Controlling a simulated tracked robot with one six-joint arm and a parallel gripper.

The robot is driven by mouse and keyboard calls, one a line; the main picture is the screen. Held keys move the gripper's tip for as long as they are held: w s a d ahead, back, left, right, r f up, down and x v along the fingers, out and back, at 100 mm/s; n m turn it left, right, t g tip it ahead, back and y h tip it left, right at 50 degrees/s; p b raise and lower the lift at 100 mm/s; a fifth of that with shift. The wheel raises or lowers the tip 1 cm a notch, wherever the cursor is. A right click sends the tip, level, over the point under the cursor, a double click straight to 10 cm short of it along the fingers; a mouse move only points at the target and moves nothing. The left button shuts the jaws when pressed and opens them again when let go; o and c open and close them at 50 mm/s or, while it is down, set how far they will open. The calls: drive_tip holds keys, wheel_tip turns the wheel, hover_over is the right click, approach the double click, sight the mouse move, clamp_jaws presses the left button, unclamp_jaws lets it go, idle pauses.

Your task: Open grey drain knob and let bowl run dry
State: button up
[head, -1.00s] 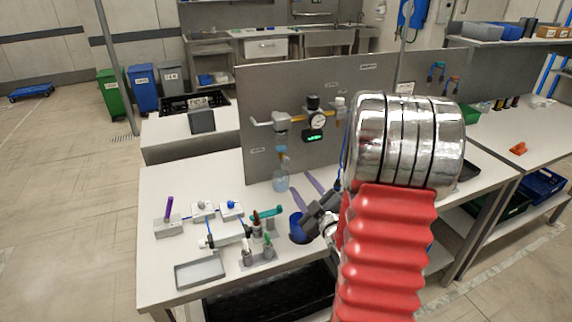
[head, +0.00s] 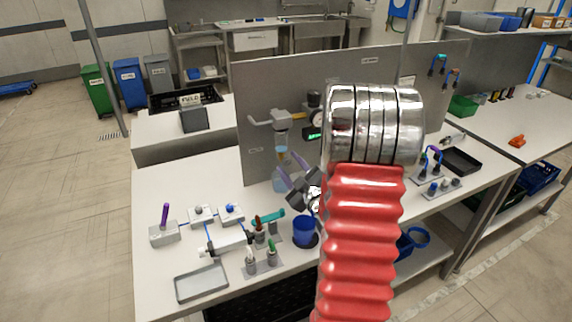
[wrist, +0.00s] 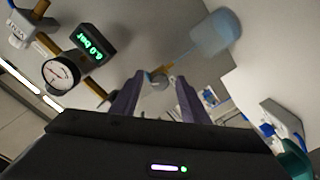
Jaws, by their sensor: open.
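The bowl (head: 281,155) is small and bluish and hangs under the grey filter head (head: 280,122) on the upright panel. A pale blue jar (head: 279,180) stands below it; it also shows in the wrist view (wrist: 215,36). A small grey knob (wrist: 158,80) with an orange-yellow piece beside it shows between my fingertips in the wrist view. I cannot tell whether either finger touches the knob. The water level in the bowl is too small to read.
A round gauge (wrist: 61,74) and a green display (wrist: 93,45) reading 0.0 bar are close to my gripper. A blue cup (head: 305,230), valve blocks and a grey tray (head: 201,281) are on the bench. My arm hides part of the panel.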

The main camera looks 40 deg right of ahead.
drive_tip(key=shift+c, duration=0.5)
drive_tip(key=shift+a, duration=0.1)
drive_tip(key=c, duration=0.9)
drive_tip(key=shift+d, duration=0.25)
clamp_jaws()
drive_tip(key=shift+a, duration=0.15)
drive_tip(key=shift+m, duration=0.6)
drive_tip(key=m, duration=0.6)
drive_tip(key=shift+a, duration=0.1)
